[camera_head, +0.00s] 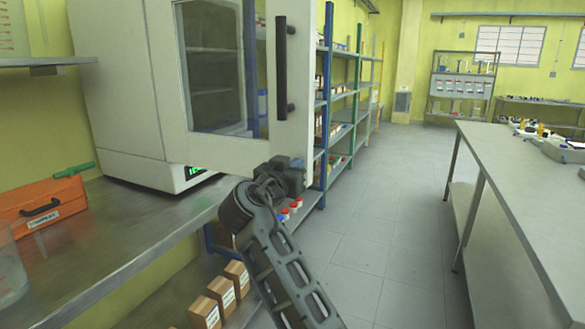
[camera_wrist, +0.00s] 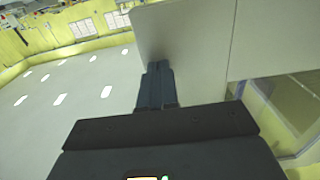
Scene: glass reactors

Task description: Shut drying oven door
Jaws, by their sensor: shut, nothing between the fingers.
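The drying oven (camera_head: 115,85) is a white cabinet on the left bench. Its door (camera_head: 299,120) has a glass window and a black vertical handle (camera_head: 281,65), and stands partly open, swung out from the body. My gripper (camera_head: 288,168) is at the door's lower free corner, below the handle; its fingertips are hard to make out there. In the wrist view my gripper's fingers (camera_wrist: 157,84) are together and empty, their tips over or against the pale door panel (camera_wrist: 185,40). I cannot tell whether they touch it.
An orange toolbox (camera_head: 42,205) sits on the left metal bench (camera_head: 110,230). Cardboard boxes (camera_head: 206,312) stand below. Blue and green shelving (camera_head: 340,130) is behind the door. A long table (camera_head: 520,180) is on the right; the floor (camera_head: 390,230) between is clear.

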